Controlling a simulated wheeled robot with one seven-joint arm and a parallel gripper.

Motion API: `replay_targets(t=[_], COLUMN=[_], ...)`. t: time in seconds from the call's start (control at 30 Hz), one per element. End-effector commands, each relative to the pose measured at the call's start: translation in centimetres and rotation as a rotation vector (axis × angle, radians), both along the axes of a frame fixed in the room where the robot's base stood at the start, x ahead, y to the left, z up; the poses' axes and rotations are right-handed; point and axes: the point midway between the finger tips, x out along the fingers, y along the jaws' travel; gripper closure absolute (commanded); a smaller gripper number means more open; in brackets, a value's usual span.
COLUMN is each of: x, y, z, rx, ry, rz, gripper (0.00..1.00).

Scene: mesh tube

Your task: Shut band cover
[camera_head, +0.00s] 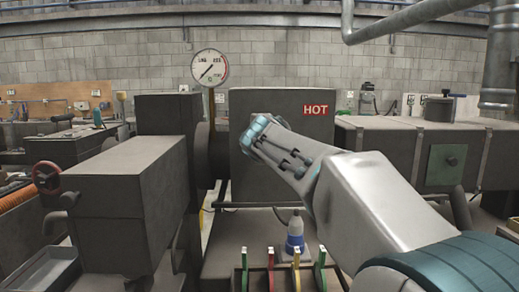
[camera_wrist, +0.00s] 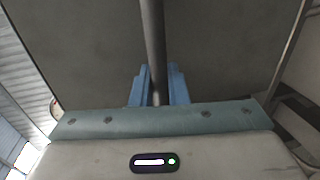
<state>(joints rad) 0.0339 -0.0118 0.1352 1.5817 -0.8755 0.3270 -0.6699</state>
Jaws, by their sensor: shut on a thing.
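My gripper (camera_wrist: 158,78) is shut on a grey round bar (camera_wrist: 152,35), with one blue finger on each side of it. The bar runs up the middle of the wrist view in front of a broad dark grey panel (camera_wrist: 85,60), likely the band cover. In the head view, my arm reaches in from the lower right to a dark grey box (camera_head: 265,105) with a red HOT sign (camera_head: 317,109). My wrist hides the bar and the fingertips there. I cannot tell from these views how far the cover stands open.
A round gauge (camera_head: 209,68) stands behind, left of the box. A large dark block (camera_head: 125,190) with a red handwheel (camera_head: 46,178) fills the left. Coloured levers (camera_head: 296,270) and a blue-white bottle (camera_head: 295,232) stand below my arm. A grey pipe (camera_head: 400,18) hangs upper right.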

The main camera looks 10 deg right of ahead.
Motion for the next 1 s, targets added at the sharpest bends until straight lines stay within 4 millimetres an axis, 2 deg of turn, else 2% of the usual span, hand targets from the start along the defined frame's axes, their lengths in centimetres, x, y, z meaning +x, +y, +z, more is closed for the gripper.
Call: replay_targets(t=[0.5, 0.53, 0.87, 1.0], x=[0.2, 0.2, 0.0, -1.2], y=[0.3, 0.3, 0.0, 0.2], z=[-0.2, -0.2, 0.0, 0.3], rx=[0.001, 0.001, 0.001, 0.001], ry=[0.005, 0.005, 0.002, 0.001], rz=[-0.007, -0.007, -0.012, -0.012], gripper=[1.00, 0.79, 0.79, 0.79])
